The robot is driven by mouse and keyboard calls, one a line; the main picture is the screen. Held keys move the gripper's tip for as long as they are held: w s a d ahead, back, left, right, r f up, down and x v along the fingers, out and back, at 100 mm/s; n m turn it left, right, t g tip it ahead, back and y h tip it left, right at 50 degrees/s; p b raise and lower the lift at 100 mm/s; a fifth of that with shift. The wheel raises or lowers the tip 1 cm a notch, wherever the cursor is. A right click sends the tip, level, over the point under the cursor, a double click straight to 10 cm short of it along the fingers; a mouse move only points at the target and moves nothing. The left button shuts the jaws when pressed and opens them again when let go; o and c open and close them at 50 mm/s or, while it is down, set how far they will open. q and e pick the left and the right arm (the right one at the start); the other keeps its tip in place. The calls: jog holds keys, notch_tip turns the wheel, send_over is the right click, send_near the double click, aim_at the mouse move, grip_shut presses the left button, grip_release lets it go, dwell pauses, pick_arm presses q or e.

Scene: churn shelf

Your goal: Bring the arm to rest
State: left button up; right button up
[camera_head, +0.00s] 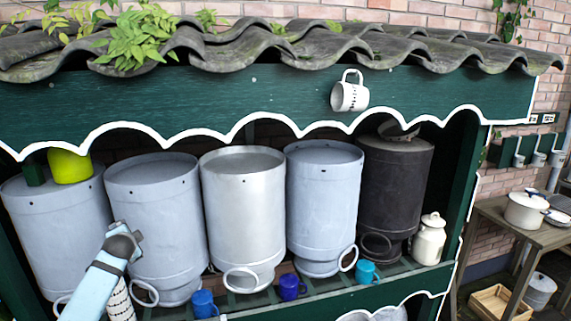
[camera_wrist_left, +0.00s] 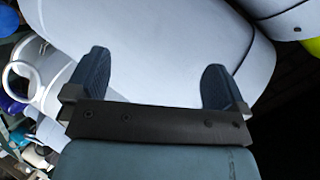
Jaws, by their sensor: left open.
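My left arm (camera_head: 101,271) comes in from the lower left in the head view, in front of the left pale churns. Its gripper cannot be made out there. In the left wrist view my left gripper (camera_wrist_left: 152,82) has its two dark fingers spread wide, with nothing held between them. A pale churn (camera_wrist_left: 165,35) fills the background behind the fingers. How far it is from the fingertips I cannot tell. My right arm and gripper are in neither view.
Several big churns, including a bare metal one (camera_head: 243,210) and a dark one (camera_head: 396,185), stand on the green shelf. Blue mugs (camera_head: 204,304) sit along its front. A white mug (camera_head: 349,95) hangs above. A wooden table (camera_head: 494,214) stands at right.

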pick_arm(q)
jog(key=w+d+r+n+t+h, duration=0.1)
jog(key=r+n+t, duration=0.1)
jog(key=w+d+r+n+t+h, duration=0.1)
jog(key=d+r+n, duration=0.1)
jog(key=w+d+r+n+t+h, duration=0.1)
jog(key=d+r+t, duration=0.1)
jog(key=shift+r+n+t+h, duration=0.1)
jog(key=shift+n+t+h, duration=0.2)
jog(key=shift+n+h, duration=0.1)
jog(key=s+d+f+g+h, duration=0.1)
jog(key=s+d+f+h, duration=0.1)
jog(key=s+d+f, duration=0.65)
jog(key=s+d+f+g+h, duration=0.15)
jog(key=s+d+f, duration=0.25)
jog(key=s+f, duration=0.85)
jog(key=s+d+f+g, duration=0.1)
jog(key=s+d+f, duration=0.3)
jog(key=s, duration=0.5)
jog(key=s+d+f+g+h, duration=0.1)
jog(key=s+d+f, duration=0.2)
jog(key=s, duration=0.7)
jog(key=s+d+f+g, duration=0.2)
jog(key=s+d+f, duration=0.2)
jog(key=s, duration=0.5)
jog(key=shift+s+d+f+n, duration=0.3)
jog(key=shift+d+f, duration=0.05)
jog(key=shift+d, duration=0.05)
